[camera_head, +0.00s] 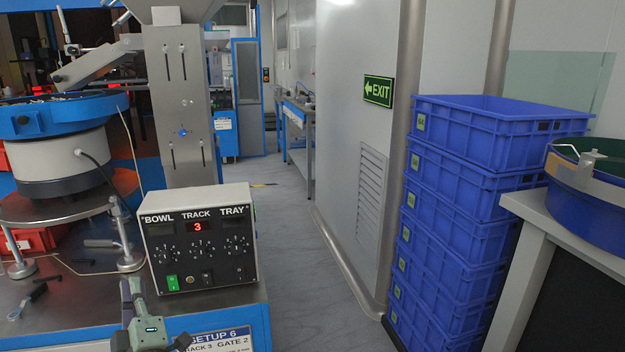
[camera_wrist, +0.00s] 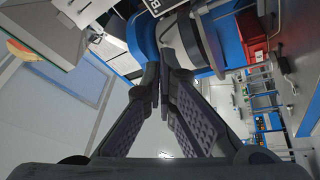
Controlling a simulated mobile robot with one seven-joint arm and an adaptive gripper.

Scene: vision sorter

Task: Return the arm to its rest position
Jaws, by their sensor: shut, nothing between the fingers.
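My gripper (camera_wrist: 161,85) fills the middle of the wrist view, its two dark ridged fingers meeting at the tips with nothing between them. The wrist view is strongly tilted. In the head view a grey-green part of my arm (camera_head: 148,330) shows at the bottom, in front of the control box (camera_head: 205,262). The box is white with a black panel labelled BOWL, TRACK and TRAY, and its red display reads 3. From these views I cannot tell the gap between my arm and the box.
A blue-rimmed bowl feeder (camera_head: 65,112) and a tall grey chute (camera_head: 180,85) stand left on the metal bench. A tall stack of blue crates (camera_head: 460,195) and a table with a round blue bin (camera_head: 605,200) are at right. The grey aisle floor (camera_head: 290,230) between is clear.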

